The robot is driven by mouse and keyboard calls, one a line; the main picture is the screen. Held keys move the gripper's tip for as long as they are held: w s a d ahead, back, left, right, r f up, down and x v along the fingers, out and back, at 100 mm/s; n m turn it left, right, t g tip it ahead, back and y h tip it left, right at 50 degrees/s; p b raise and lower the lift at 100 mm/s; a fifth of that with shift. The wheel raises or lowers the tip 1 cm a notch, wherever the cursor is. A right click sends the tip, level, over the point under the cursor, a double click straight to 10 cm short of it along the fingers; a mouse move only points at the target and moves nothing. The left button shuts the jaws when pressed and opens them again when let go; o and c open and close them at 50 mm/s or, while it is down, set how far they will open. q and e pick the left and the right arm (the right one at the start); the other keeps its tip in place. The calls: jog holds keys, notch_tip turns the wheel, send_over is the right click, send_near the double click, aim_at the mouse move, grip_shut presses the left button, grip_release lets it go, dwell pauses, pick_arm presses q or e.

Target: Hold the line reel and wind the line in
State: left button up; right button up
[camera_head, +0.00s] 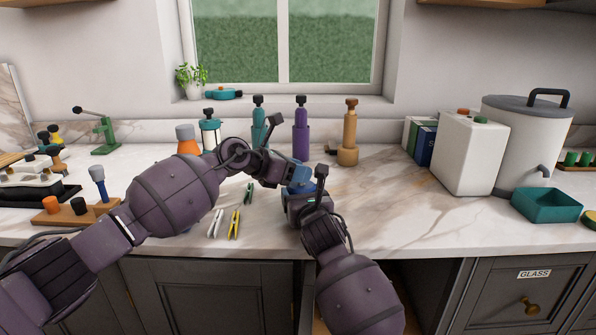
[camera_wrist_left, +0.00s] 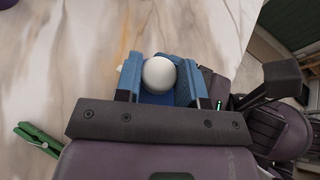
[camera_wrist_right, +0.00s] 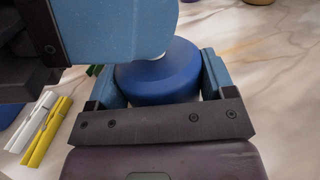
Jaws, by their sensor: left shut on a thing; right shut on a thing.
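The line reel (camera_wrist_right: 165,75) is a round blue body in the right wrist view, with a white knob (camera_wrist_left: 158,73) that shows as a ball in the left wrist view. My right gripper (camera_wrist_right: 160,60) is shut on the reel body, its fingers on either side. My left gripper (camera_wrist_left: 158,62) is shut on the white knob, right above the reel. In the head view both grippers meet over the counter's front part, and the reel is a small blue patch (camera_head: 299,188) mostly hidden by them. I cannot make out any line.
Green, yellow and white clothespins (camera_head: 234,224) lie left of the grippers on the marble counter (camera_head: 420,220). Teal, purple and tan bottle-like items (camera_head: 301,135) stand behind. A white container (camera_head: 468,155), a large urn (camera_head: 525,140) and a teal tray (camera_head: 547,205) are at right.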

pick_arm(q)
jog(key=shift+w+f+m+g+h, duration=0.15)
jog(key=shift+m+g+h, duration=0.35)
jog(key=shift+m+g, duration=1.1)
jog(key=shift+g, duration=0.2)
jog(key=o, duration=0.9)
jog(key=shift+o, duration=0.2)
jog(key=v, duration=1.2)
jog(key=shift+a+f, duration=0.1)
pick_arm(e)
jog(key=o, duration=1)
